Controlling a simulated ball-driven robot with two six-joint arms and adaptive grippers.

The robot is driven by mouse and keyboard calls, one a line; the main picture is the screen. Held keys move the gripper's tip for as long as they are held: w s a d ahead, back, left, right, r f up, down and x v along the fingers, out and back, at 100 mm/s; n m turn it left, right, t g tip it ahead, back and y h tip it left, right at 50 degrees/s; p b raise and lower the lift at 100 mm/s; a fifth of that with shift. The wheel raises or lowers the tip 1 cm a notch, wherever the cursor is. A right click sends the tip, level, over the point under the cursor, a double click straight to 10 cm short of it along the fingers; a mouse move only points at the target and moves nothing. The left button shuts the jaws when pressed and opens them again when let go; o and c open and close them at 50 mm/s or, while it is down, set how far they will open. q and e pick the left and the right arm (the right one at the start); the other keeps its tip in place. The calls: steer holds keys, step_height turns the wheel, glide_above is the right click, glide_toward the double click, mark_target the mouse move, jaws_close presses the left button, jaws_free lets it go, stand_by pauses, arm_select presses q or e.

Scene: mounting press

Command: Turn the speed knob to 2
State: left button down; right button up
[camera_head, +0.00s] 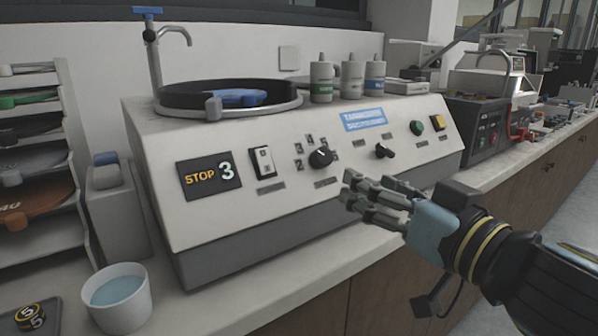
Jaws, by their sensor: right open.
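The black speed knob (321,158) sits on the sloped front panel of the white machine (220,150), with small number marks around its left and upper side. I cannot tell clearly which mark it points at. A display (209,175) left of it reads "STOP 3". My right gripper (352,195) is open and empty, in front of the panel, below and right of the speed knob and apart from it. My left gripper is not in view.
A rocker switch (263,162), a smaller black knob (384,151), a green button (416,128) and a yellow button (438,122) share the panel. Bottles (322,80) stand on top. A white cup (119,299) of blue liquid stands front left. Counter before the machine is mostly clear.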

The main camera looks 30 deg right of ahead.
steer(key=p, duration=0.2)
glide_toward(326, 158)
steer(key=w, duration=0.2)
steer(key=w+p, duration=0.2)
steer(key=w, duration=0.3)
steer(key=shift+w, duration=0.75)
arm_select(q)
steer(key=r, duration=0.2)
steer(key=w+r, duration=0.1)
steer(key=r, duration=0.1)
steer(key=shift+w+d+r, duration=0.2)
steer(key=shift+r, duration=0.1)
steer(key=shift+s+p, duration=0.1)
steer(key=shift+p, duration=0.2)
arm_select(e)
steer(key=shift+d, duration=0.1)
jaws_close()
